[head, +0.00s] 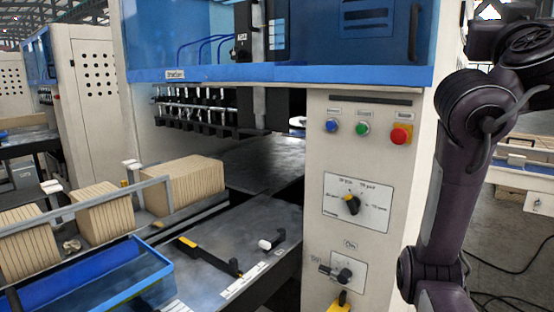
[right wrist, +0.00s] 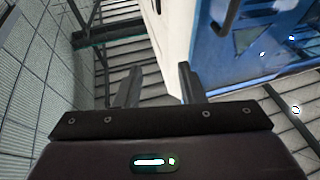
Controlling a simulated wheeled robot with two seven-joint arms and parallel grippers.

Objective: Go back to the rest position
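My right arm stands folded upward at the right side of the head view, in front of the machine's (head: 320,180) right edge. Its gripper is outside the head view. In the right wrist view my right gripper (right wrist: 157,88) has its two fingers spread apart with nothing between them. Beyond the fingers are the machine's white side and blue panel (right wrist: 245,50), apart from the fingertips as far as I can see. My left arm and left gripper do not show in either view.
The control panel has a blue button (head: 332,126), a green button (head: 362,129), a red button (head: 400,135), a dial (head: 351,204) and a lower switch (head: 342,274). Cardboard stacks (head: 182,184) and a blue tray (head: 110,290) are at left. Cables lie on the floor at right.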

